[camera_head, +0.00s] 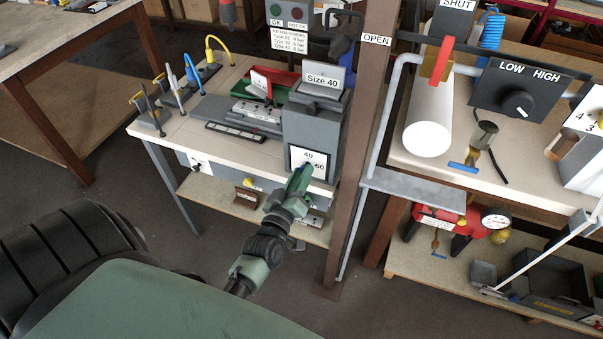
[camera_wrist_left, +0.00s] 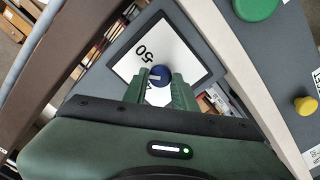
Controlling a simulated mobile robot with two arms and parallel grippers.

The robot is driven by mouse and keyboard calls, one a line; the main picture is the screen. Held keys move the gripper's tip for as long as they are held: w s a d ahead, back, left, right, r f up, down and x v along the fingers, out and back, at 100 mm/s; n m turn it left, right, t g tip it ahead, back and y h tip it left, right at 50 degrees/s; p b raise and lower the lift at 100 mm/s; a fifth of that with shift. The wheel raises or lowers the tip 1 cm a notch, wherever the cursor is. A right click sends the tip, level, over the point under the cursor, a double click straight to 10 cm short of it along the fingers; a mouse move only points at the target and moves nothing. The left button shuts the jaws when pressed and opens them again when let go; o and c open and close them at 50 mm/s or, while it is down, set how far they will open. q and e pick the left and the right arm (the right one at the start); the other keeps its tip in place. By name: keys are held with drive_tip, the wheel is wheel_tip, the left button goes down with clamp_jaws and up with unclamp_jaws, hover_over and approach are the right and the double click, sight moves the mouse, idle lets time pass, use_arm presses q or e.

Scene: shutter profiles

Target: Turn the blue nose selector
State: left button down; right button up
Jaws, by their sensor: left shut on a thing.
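The blue nose selector (camera_wrist_left: 159,75) is a small round knob at the middle of a white dial plate (camera_wrist_left: 130,65) with printed numbers, in the left wrist view. In the head view the dial plate (camera_head: 308,156) is on the front of a grey machine housing (camera_head: 312,125). My left gripper (camera_head: 302,172) reaches up to the plate, and its green fingers hide most of the knob there. In the left wrist view the fingers (camera_wrist_left: 161,84) are on either side of the knob, shut on it. My right gripper is in neither view.
A brown post (camera_head: 358,130) stands just right of the housing. A sign reading Size 40 (camera_head: 322,79) is on top of the housing. A yellow button (camera_wrist_left: 305,105) and a green button (camera_wrist_left: 256,7) are nearby in the left wrist view.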

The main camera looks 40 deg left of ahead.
use_arm(q)
drive_tip(key=n+b, duration=0.1)
drive_tip(key=n, duration=0.9)
drive_tip(key=shift+f, duration=0.15)
idle(0.4)
drive_tip(key=c, duration=1.2)
unclamp_jaws()
drive_tip(key=shift+n, duration=0.3)
drive_tip(key=shift+o, duration=0.2)
drive_tip(key=shift+s, duration=0.1)
drive_tip(key=b+v, duration=0.1)
drive_tip(key=v, duration=0.6)
drive_tip(key=shift+s, duration=0.35)
